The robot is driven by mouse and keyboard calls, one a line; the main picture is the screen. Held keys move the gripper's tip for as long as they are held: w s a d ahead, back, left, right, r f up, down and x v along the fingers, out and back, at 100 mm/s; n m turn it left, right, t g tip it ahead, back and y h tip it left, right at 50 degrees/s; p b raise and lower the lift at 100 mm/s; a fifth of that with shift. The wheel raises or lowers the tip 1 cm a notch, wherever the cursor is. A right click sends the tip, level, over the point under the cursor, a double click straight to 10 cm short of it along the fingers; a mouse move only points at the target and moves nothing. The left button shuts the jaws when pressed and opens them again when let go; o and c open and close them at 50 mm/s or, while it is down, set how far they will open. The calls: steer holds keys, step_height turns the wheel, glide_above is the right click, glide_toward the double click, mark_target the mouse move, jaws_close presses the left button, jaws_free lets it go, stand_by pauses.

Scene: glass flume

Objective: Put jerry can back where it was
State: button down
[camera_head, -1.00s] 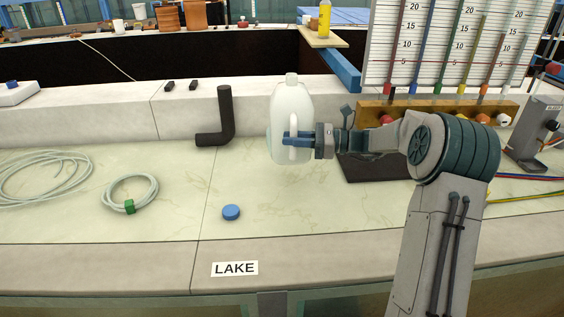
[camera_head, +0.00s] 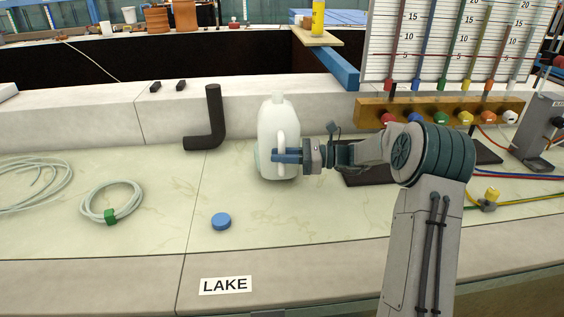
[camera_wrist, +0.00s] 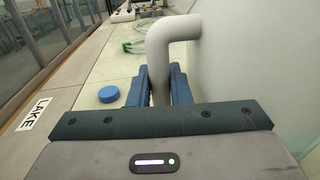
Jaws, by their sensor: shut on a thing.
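The white jerry can (camera_head: 278,122) is upright over the pale bench top, right of the black elbow pipe. My gripper (camera_head: 284,156) reaches in from the right and is shut on the can's handle. In the wrist view, the pale bent handle (camera_wrist: 168,42) runs down between my blue fingers (camera_wrist: 160,88), and a pale surface, seemingly the can's body, fills the right side. I cannot tell whether the can's base touches the bench. A blue round cap (camera_head: 221,221) lies on the bench in front and to the left; it also shows in the wrist view (camera_wrist: 108,95).
The black elbow pipe (camera_head: 212,122) stands close left of the can, by the rear ledge (camera_head: 110,120). A hose coil (camera_head: 111,202) lies further left. A dark mat (camera_head: 370,177) and the manometer board (camera_head: 450,45) are to the right. Bench around the cap is clear.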

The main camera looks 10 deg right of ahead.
steer(key=shift+f, duration=0.7)
steer(key=c, duration=1.3)
jaws_free()
steer(key=shift+f, duration=0.1)
steer(key=shift+c, duration=0.2)
